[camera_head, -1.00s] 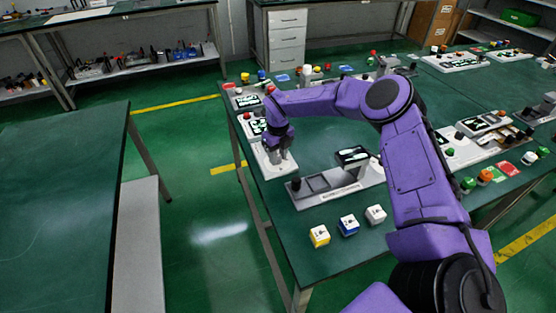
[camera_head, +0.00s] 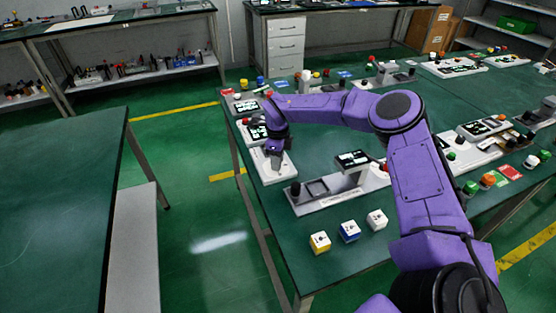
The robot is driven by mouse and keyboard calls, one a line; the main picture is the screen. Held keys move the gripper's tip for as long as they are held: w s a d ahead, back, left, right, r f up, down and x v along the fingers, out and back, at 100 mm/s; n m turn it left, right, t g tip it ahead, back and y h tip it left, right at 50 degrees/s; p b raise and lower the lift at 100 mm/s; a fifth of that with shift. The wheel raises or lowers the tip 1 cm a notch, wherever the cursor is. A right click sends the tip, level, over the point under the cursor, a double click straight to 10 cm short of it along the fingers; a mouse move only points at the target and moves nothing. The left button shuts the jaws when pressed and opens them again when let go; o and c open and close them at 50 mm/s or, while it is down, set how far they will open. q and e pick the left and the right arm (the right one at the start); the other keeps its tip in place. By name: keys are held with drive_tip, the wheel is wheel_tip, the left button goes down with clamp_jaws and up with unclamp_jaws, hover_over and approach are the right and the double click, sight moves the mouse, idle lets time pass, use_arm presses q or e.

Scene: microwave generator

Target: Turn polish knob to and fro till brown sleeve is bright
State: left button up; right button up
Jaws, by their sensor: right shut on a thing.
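My right arm reaches over the green table to its left edge. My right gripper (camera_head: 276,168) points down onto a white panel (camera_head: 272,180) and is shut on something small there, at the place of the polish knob. The knob itself is hidden by the fingers. I cannot make out a brown sleeve at this size. My left gripper is not in view.
A grey station with a small screen (camera_head: 352,159) stands right of the panel. Several more panels with buttons line the far and right edges. Bare tabletop (camera_head: 330,270) lies nearest.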

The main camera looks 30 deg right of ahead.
drive_tip(key=shift+a, duration=0.15)
drive_tip(key=o, duration=1)
drive_tip(key=shift+f, duration=0.1)
drive_tip(key=shift+o, duration=0.2)
drive_tip(key=shift+w, duration=0.2)
drive_tip(key=shift+s, duration=0.1)
wheel_tip(320, 180, up, 10)
drive_tip(key=b, duration=0.1)
drive_tip(key=shift+r+b, duration=0.25)
drive_tip(key=shift+b, duration=0.1)
